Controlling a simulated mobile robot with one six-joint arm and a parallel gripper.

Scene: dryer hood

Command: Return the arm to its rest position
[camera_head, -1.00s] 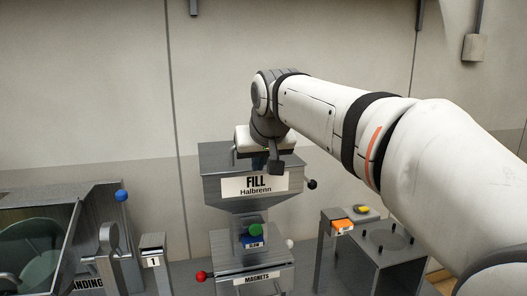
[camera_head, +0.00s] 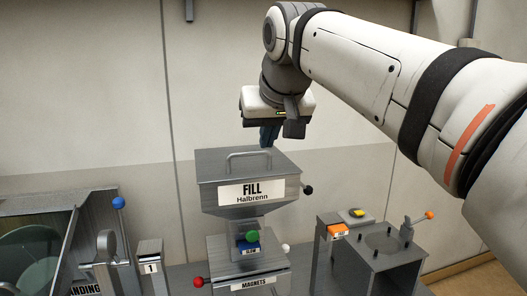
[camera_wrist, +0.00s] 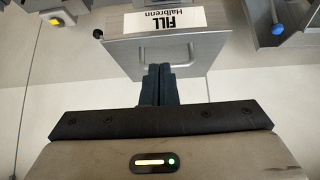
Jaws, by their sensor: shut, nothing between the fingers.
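My gripper (camera_head: 268,136) hangs below my wrist, above the back of the hopper labelled FILL Halbrenn (camera_head: 240,172). Its dark fingers are together with nothing between them, and they also show closed in the wrist view (camera_wrist: 158,72). The hopper has a closed grey top with a bar handle (camera_head: 248,155). The fingers look apart from the hopper top in the head view. In the wrist view they overlap the hopper's top edge, and the handle is partly behind them. My arm reaches in from the right.
Below the hopper are a green knob (camera_head: 252,236) and a MAGNETS box (camera_head: 215,257) with a red-ended lever (camera_head: 197,282). A glass-sided machine with a blue knob (camera_head: 118,202) stands left. A grey stand (camera_head: 385,266) with an orange-ended lever (camera_head: 429,215) stands right. The wall above is open.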

